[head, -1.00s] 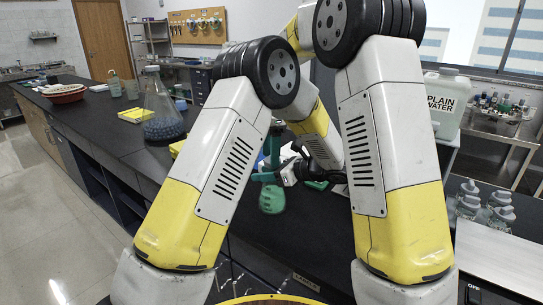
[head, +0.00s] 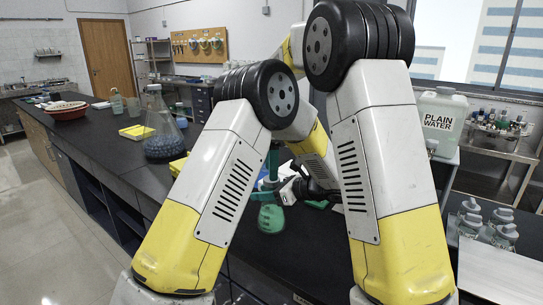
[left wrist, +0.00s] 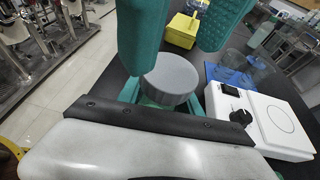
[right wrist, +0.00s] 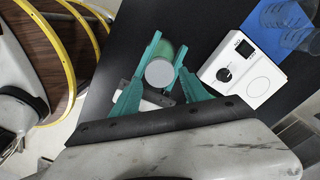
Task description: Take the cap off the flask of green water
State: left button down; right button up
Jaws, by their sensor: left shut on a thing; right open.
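The flask of green water (head: 271,218) shows in the head view below my grippers, partly hidden by them. Its round grey cap (left wrist: 172,78) is on the neck in the left wrist view, and the cap (right wrist: 160,72) shows from above in the right wrist view, with green glass (right wrist: 167,48) behind it. My left gripper (head: 268,190) is the lower one and is shut on the flask below the cap. My right gripper (right wrist: 162,70) is open, its teal fingers on either side of the cap with gaps visible. Its fingers also loom above the cap in the left wrist view (left wrist: 182,50).
A yellow box (left wrist: 182,30) is farther off. On the bench stand a large blue-filled flask (head: 162,135) and a red bowl (head: 66,111).

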pick_arm(q)
jog(key=shift+d+f, duration=0.1)
pick_arm(e)
jog(key=shift+f, duration=1.5)
jog(key=shift+c, duration=0.4)
grip_shut()
jog(key=shift+o, duration=1.9)
grip_release()
jog(key=shift+r, duration=2.3)
pick_arm(q)
jog(key=c, duration=0.7)
grip_release()
